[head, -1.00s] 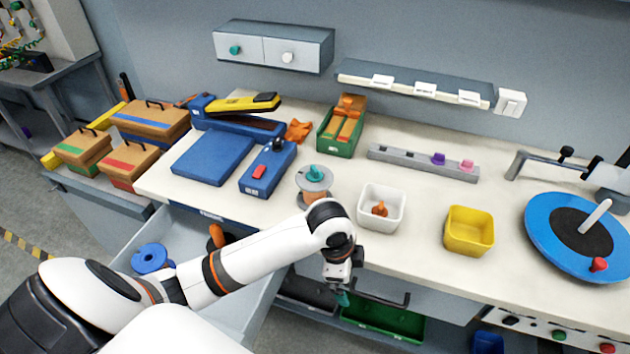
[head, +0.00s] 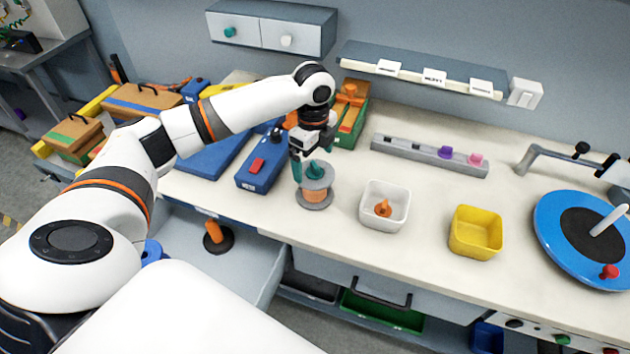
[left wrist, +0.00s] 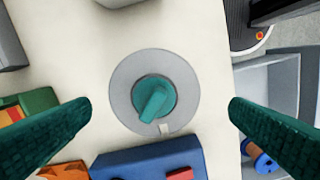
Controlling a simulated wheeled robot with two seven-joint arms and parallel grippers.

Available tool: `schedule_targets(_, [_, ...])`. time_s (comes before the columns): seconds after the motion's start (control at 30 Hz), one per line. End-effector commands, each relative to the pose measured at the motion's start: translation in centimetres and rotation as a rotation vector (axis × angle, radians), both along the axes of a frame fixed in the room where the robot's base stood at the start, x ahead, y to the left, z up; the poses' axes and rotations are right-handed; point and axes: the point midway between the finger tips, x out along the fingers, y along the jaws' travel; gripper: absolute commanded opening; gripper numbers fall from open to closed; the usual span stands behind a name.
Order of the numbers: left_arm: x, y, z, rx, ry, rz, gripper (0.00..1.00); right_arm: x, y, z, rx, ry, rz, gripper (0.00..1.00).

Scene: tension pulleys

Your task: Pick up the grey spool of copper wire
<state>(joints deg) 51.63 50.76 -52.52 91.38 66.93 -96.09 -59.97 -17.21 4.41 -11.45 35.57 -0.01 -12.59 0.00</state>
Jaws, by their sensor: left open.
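The grey spool of copper wire (head: 314,194) stands upright on the workbench, with grey flanges, copper winding and a teal knob on top. In the left wrist view the spool (left wrist: 122,92) is seen from above, in the middle between the fingers. My left gripper (head: 304,166) is open, just above and behind the spool in the head view. Its two teal fingers (left wrist: 160,118) show wide apart on either side of the spool, and neither touches it. My right gripper is not in view.
A blue box with a red button (head: 262,165) stands close left of the spool. A white bin (head: 369,215) with an orange piece stands to its right, then a yellow bin (head: 462,248). A green box (head: 345,138) is behind.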

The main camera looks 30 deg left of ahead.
Motion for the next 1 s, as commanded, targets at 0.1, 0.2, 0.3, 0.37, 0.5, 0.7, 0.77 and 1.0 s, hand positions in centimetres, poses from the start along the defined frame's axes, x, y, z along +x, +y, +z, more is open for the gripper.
schedule_targets(0.1, [0.0, 0.0, -1.3, 0.0, 0.002, 0.002, 1.0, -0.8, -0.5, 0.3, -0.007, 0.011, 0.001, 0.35])
schedule_targets(0.2, [0.0, 0.0, -1.9, 0.0, 0.001, 0.001, 1.0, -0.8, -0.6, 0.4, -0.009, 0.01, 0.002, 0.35])
schedule_targets(0.3, [0.1, 0.0, -2.8, 0.0, 0.003, 0.002, 1.0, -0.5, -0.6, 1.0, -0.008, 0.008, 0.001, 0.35])
schedule_targets(0.37, [0.2, 0.0, -3.7, 0.0, 0.003, 0.001, 1.0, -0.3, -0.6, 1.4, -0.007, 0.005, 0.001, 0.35])
schedule_targets(0.5, [0.3, 0.0, -5.9, 0.0, 0.002, 0.001, 1.0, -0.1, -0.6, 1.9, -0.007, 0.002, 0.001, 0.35])
schedule_targets(0.7, [0.4, 0.0, -7.0, 0.001, -0.001, 0.001, 1.0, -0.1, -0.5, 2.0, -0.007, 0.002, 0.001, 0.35])
schedule_targets(0.77, [0.4, 0.0, -7.0, 0.001, -0.002, 0.0, 1.0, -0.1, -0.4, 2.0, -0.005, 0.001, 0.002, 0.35])
schedule_targets(1.0, [0.4, 0.0, -7.0, 0.001, -0.002, 0.001, 0.77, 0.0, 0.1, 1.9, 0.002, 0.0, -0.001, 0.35])
